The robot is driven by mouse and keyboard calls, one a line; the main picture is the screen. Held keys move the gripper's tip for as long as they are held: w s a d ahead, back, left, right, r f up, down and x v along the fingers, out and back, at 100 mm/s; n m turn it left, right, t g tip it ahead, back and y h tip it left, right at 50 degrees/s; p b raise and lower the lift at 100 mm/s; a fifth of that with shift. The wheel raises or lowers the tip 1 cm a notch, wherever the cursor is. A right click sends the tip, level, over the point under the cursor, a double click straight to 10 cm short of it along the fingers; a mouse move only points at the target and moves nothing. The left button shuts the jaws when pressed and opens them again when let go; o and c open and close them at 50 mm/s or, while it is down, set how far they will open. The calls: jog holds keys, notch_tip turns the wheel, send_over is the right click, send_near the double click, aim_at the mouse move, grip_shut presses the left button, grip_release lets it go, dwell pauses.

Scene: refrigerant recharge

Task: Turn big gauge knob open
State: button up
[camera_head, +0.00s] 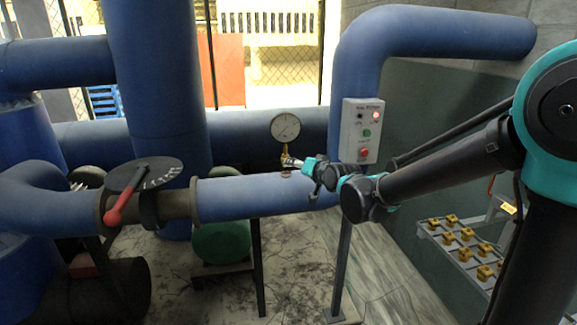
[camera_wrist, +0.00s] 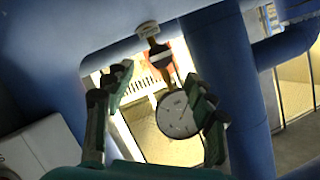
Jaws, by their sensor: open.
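The big round white-faced gauge (camera_head: 285,127) stands upright on a brass stem (camera_head: 285,152) above the horizontal blue pipe. In the wrist view the gauge (camera_wrist: 177,115) appears upside down and partly behind the right finger. My gripper (camera_wrist: 157,76) is open, with one finger on each side of the stem in that view. In the head view my gripper (camera_head: 297,162) is just right of the stem, at knob height. I cannot tell whether it touches the knob.
A grey control box (camera_head: 362,130) with buttons is on the blue pipe right of the gauge. A red lever (camera_head: 122,205) with a black dial plate (camera_head: 145,174) is at left. A rack with several yellow fittings (camera_head: 463,240) stands at lower right.

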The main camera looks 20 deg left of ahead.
jog(key=x, duration=0.9)
jog(key=shift+r, duration=0.1)
jog(key=shift+s, duration=0.1)
jog(key=c, duration=1.2)
